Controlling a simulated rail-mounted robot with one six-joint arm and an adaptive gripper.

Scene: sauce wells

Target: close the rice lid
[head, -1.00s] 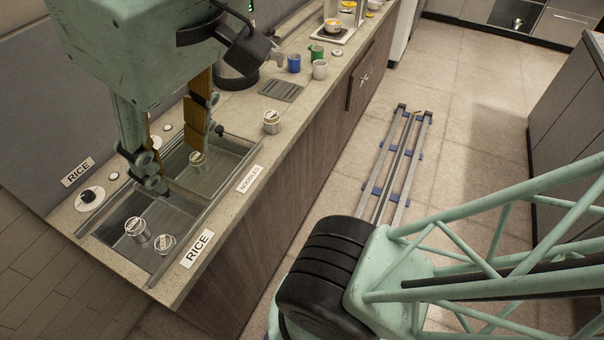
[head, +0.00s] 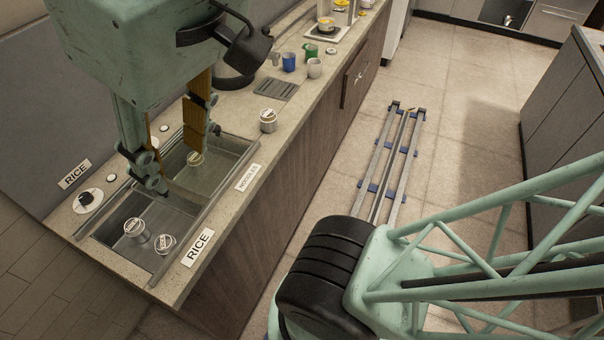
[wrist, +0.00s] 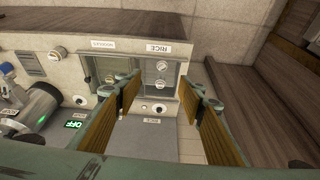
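The rice well (head: 112,262) is the near sunken bay in the counter, behind a RICE label (head: 197,247). I cannot tell whether a clear lid covers the bay. The rice well also shows in the wrist view (wrist: 151,89), between my fingers. My gripper (head: 182,155) is open, with fingers wide apart and nothing between them. It hangs over the wells, and its near finger hides part of the divider. In the wrist view my gripper (wrist: 160,98) is also empty.
A dark knob on a white disc (head: 88,200) sits left of the rice well.

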